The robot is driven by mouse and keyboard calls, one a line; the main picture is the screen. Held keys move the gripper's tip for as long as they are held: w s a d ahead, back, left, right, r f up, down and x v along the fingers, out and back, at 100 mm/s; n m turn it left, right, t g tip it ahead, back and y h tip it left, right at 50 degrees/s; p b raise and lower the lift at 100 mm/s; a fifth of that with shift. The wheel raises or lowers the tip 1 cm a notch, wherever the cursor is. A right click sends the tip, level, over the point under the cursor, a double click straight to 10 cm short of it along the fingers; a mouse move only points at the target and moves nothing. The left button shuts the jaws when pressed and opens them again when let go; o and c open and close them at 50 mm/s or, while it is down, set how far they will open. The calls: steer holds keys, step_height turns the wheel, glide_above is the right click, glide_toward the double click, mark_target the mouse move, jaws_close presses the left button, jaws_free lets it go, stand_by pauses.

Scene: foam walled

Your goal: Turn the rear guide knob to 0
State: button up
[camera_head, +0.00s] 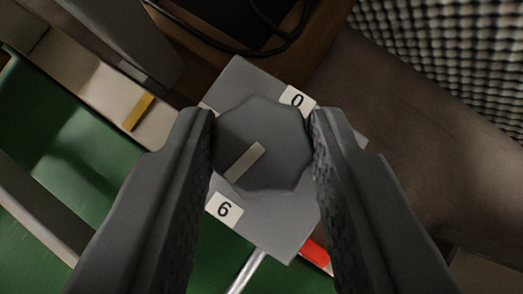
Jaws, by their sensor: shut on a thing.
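The grey guide knob (280,139) sits on a tilted grey plate (276,219) in the middle of the view. Its light pointer bar (245,162) points down and left, near the white "6" label (223,209). The white "0" label (296,100) is at the plate's upper right. My gripper (263,135) is shut on the knob, with one finger on its left side and one on its right. The fingers hide parts of the plate's left and right sides.
A green surface (60,130) with pale rails lies at left. A black cable (262,48) curves above the plate near brown wood. Dark foam (440,60) covers the upper right. A metal rod (246,272) and a red piece (314,252) are below the plate.

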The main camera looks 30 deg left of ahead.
steer(key=shift+s+a+m+t+h, duration=0.1)
steer(key=shift+m+t+h, duration=0.15)
steer(key=shift+m+h, duration=0.7)
steer(key=shift+w+a+m+t+h, duration=0.1)
steer(key=shift+m+t+h, duration=0.1)
steer(key=shift+m+h, duration=0.75)
steer(key=shift+s+a+m+t+h, duration=0.1)
steer(key=shift+m+t+h, duration=0.3)
steer(key=shift+m, duration=0.9)
steer(key=m+h, duration=0.3)
steer(key=shift+a+f+m+g, duration=0.1)
steer(key=shift+a+m+g, duration=0.15)
steer(key=shift+m+g, duration=0.1)
steer(key=shift+m+g+h, duration=0.6)
steer(key=shift+m+h, duration=0.6)
steer(key=shift+m, duration=0.45)
steer(key=o, duration=1)
steer(key=shift+a, duration=0.1)
